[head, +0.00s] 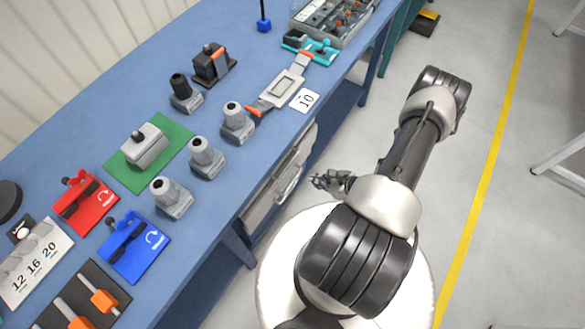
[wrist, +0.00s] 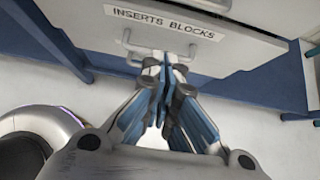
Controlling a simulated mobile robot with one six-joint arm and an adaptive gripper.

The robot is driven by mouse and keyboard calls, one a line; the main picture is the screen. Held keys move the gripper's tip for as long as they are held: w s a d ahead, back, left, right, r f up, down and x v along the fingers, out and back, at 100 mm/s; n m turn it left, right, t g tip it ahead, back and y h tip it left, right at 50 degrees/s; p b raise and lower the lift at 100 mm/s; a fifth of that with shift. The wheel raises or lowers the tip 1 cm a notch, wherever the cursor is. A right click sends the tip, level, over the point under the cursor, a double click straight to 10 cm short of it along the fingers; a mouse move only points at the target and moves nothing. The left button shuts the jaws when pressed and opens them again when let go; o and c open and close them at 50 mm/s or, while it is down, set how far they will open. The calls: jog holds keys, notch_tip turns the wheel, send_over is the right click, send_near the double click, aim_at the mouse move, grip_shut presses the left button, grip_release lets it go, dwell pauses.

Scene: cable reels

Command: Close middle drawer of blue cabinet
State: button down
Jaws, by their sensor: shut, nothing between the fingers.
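The blue cabinet is the blue workbench (head: 225,70) with light grey drawers under its top. In the head view a drawer front with a handle (head: 289,184) shows below the bench edge. In the wrist view a white drawer front labelled "INSERTS BLOCKS" (wrist: 245,48) fills the top, with a grey bar handle (wrist: 128,40) across it. My gripper (wrist: 168,62) is shut and empty, its fingertips in front of that handle; I cannot tell if they touch it. My gripper also shows in the head view (head: 322,182), beside the drawers. How far each drawer stands out is unclear.
The bench top holds several grey cylindrical parts, a green mat (head: 172,140), red (head: 75,215) and blue (head: 118,262) fixtures, and a grey box (head: 350,15) at the far end. Blue bench legs stand near the drawers. Open floor with a yellow line (head: 495,150) lies to the right.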

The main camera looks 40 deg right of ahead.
jog(key=b, duration=0.2)
send_near(288, 171)
jog(key=s+a+f, duration=0.1)
jog(key=s+a, duration=0.1)
jog(key=shift+w+a+f+b, duration=0.1)
jog(key=shift+w+a, duration=0.15)
jog(key=shift+w, duration=0.5)
jog(key=shift+w+a+f+b, duration=0.1)
jog(key=shift+w+a, duration=0.1)
jog(key=shift+w, duration=0.5)
jog(key=shift+w+a+f+b, duration=0.1)
jog(key=shift+w+a, duration=0.15)
jog(key=shift+w, duration=0.5)
jog(key=shift+w+a+b, duration=0.15)
jog(key=shift+w+a, duration=0.05)
jog(key=shift+w, duration=0.4)
jog(key=shift+w+a+b, duration=0.15)
jog(key=shift+w+a, duration=0.05)
jog(key=shift+w, duration=0.4)
